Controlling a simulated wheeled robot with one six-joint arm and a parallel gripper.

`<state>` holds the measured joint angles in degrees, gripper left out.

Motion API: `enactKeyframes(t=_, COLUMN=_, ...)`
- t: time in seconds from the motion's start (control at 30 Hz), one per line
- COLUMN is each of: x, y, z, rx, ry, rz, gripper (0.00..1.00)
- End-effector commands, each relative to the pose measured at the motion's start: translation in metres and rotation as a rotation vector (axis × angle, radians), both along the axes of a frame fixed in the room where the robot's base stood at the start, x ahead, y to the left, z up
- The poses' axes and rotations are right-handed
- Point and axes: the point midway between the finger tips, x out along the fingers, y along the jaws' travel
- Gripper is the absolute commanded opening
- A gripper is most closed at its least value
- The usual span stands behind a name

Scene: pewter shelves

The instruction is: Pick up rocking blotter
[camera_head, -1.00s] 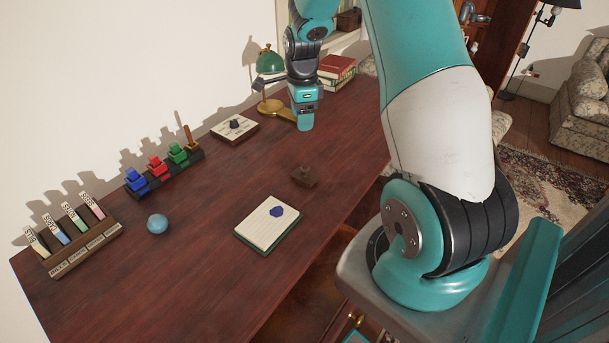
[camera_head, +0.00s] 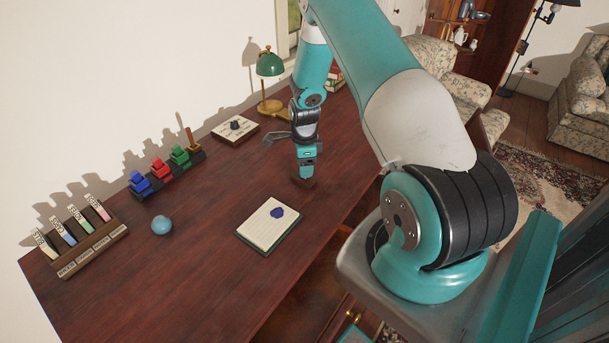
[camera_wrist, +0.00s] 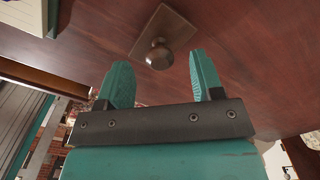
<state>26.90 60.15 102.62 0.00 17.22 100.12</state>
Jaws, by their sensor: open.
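The rocking blotter (camera_head: 303,183) is a small brown block on the desk, mostly hidden behind my gripper in the head view. In the wrist view the blotter (camera_wrist: 163,40) shows a rectangular brown body with a round knob, just beyond the fingertips. My gripper (camera_head: 306,176) is above the blotter, pointing down. In the wrist view my gripper (camera_wrist: 159,72) is open, its two teal fingers spread apart with nothing between them. The knob lies roughly in line with the gap. I cannot tell the exact height left between fingers and knob.
Bare desk surrounds the blotter.

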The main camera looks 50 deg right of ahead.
Motion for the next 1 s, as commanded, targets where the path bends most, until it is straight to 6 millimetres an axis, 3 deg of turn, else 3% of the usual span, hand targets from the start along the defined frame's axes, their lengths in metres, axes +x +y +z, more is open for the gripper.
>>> enactKeyframes(t=0.2, x=0.0, y=0.0, z=-0.023, rx=0.001, ry=0.002, rz=0.0, gripper=0.61)
enactKeyframes(t=0.43, x=0.0, y=0.0, z=-0.025, rx=0.0, ry=0.0, rz=0.0, gripper=0.61)
enactKeyframes(t=0.7, x=0.0, y=0.0, z=-0.025, rx=0.0, ry=0.0, rz=0.0, gripper=0.05)
enactKeyframes(t=1.0, x=0.0, y=0.0, z=-0.023, rx=-0.001, ry=-0.001, rz=0.0, gripper=0.05)
